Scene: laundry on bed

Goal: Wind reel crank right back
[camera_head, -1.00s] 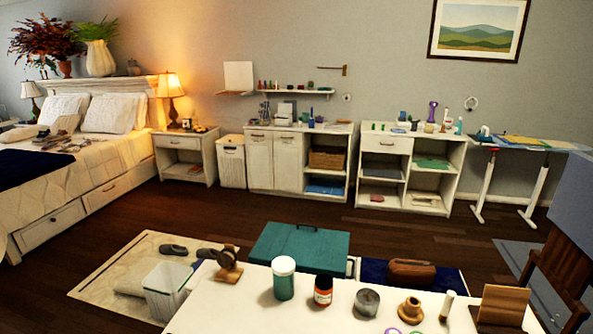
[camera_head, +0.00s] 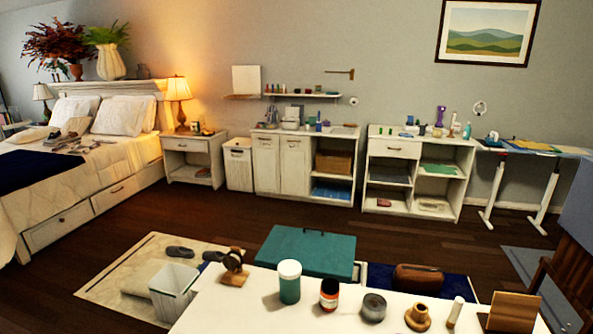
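I see nothing that is clearly a reel with a crank. A small dark round thing on a wooden base (camera_head: 234,264) stands at the far left corner of the white table; it could be a reel, but I cannot make out a crank. A white round fitting (camera_head: 480,107) hangs on the back wall at the right, too small to tell what it is. A brown bar (camera_head: 340,72) juts from the wall above the shelf. My gripper is not in view.
Dark floor before the cabinets is clear.

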